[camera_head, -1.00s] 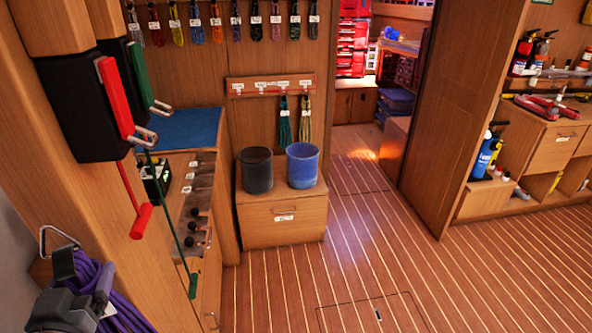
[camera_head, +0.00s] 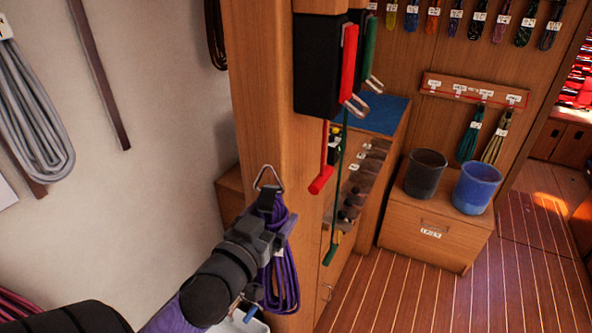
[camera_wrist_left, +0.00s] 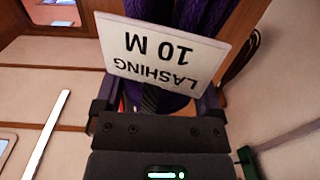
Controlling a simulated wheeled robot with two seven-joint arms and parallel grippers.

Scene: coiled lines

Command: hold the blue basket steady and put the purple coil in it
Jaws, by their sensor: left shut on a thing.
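The purple coil (camera_head: 284,275) hangs on the wooden post by a black strap and a metal triangular ring. My left gripper (camera_head: 268,238) is shut on it near its top. In the left wrist view the purple coil (camera_wrist_left: 203,18) shows between the fingers of my left gripper (camera_wrist_left: 155,105), partly hidden by a white tag reading "LASHING 10 M". The blue basket (camera_head: 476,190) stands upright on a low wooden box, apart from my gripper and to the right. My right gripper is not in view.
A black basket (camera_head: 425,174) stands left of the blue one on the wooden box (camera_head: 430,236). Red and green handles (camera_head: 321,180) hang on cords beside the post (camera_head: 268,90). A grey coil (camera_head: 35,115) hangs on the left wall. The striped floor at right is clear.

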